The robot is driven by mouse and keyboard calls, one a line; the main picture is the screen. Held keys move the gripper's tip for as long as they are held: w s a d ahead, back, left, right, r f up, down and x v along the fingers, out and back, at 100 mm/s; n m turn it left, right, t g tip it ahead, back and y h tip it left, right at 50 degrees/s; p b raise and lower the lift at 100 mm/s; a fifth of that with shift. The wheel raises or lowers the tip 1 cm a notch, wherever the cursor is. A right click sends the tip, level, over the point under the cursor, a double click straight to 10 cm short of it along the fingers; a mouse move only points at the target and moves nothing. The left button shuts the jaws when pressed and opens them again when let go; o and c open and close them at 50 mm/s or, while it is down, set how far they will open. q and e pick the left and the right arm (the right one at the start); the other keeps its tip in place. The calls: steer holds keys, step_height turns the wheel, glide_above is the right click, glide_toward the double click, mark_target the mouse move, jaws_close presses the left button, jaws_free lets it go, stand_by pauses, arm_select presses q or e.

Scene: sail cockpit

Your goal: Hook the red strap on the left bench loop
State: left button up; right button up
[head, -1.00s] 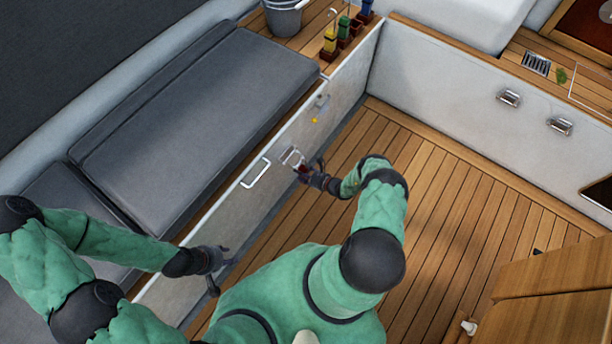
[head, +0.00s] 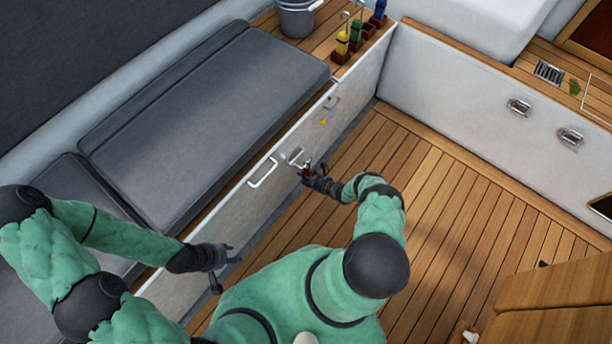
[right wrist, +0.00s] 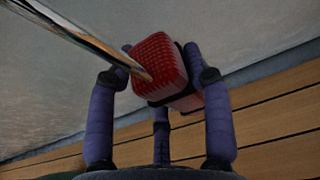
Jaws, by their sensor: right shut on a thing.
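My right gripper (head: 306,172) is shut on the red strap's ridged red grip (right wrist: 163,62), beside the bench front. A thin metal rod (right wrist: 100,45) runs from the grip to the upper left in the right wrist view. A pale metal loop (head: 263,172) sits on the white bench front, left of the gripper. A smaller pale metal piece (head: 295,157) shows between them; I cannot tell if it belongs to the strap or the bench, or whether it touches the loop. My left gripper (head: 226,268) is open and empty, low beside the bench front.
Another fitting (head: 331,103) with a small yellow piece (head: 323,122) is farther right on the bench front. Yellow (head: 342,42), green (head: 356,30) and blue (head: 379,10) handled items stand by a grey bucket (head: 296,18).

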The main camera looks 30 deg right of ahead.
steer(key=o, duration=1.5)
steer(key=v, duration=1.2)
steer(key=shift+a+r, duration=0.1)
steer(key=shift+a, duration=0.05)
